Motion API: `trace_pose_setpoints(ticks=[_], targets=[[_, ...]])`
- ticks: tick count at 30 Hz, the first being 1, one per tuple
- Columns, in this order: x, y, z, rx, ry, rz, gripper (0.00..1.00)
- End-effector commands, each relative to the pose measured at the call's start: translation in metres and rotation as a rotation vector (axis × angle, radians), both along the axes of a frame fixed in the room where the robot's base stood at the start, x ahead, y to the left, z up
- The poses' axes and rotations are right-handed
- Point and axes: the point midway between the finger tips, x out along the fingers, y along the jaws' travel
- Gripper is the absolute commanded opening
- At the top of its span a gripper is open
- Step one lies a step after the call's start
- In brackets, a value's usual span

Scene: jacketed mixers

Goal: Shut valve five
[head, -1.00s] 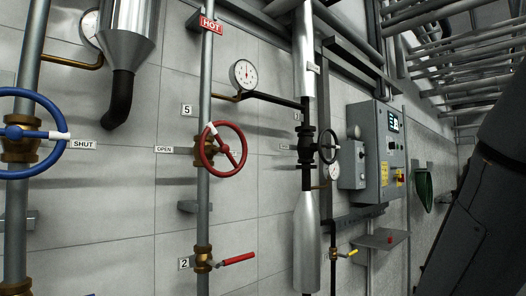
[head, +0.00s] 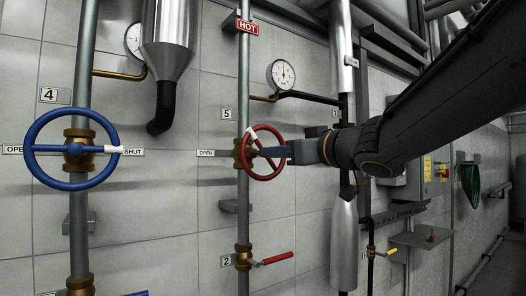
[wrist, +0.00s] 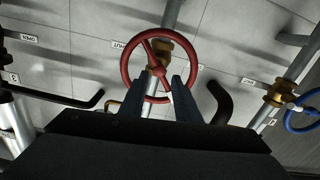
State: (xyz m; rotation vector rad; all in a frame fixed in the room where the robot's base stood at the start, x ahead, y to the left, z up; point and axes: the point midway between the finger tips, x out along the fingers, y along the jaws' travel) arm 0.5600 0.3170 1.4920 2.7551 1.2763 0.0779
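Valve five is the red handwheel (head: 256,172) on a brass body on a vertical grey pipe, beside the number 5 plate (head: 226,113). Its white rim mark (head: 252,134) is at the upper left, toward the OPEN label (head: 206,153). My gripper (head: 266,152) reaches in from the right at the wheel and covers part of it. In the wrist view, my gripper (wrist: 158,84) has its two fingers apart, with the near rim of the red wheel (wrist: 194,62) crossing between them. Contact cannot be told. The SHUT label (wrist: 118,43) shows there upside down; in the head view it is hidden.
A blue handwheel (head: 34,150) by plate 4 is to the left. Below valve five is a red lever (head: 277,258) by plate 2. A gauge (head: 282,74) and dark pipe sit above my arm. A silver cylinder (head: 344,235) stands right of the lever.

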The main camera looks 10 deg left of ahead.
Motion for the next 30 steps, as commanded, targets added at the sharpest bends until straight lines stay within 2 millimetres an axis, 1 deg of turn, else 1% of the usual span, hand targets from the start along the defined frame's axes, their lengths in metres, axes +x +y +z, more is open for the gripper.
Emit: trace_pose_setpoints(ticks=[9,13,18,26,27,29,30], targets=[[0.030,0.035,-0.001,-0.002,0.003,0.000,0.30],[0.040,0.046,-0.001,-0.002,0.003,-0.001,0.30],[0.047,0.053,-0.001,0.000,0.003,-0.003,0.30],[0.048,0.054,-0.002,-0.001,0.002,-0.003,0.30],[0.048,0.054,-0.002,-0.001,0.002,-0.003,0.26],[0.048,0.054,-0.002,-0.001,0.002,-0.003,0.16],[0.048,0.054,-0.002,-0.001,0.002,-0.003,0.09]])
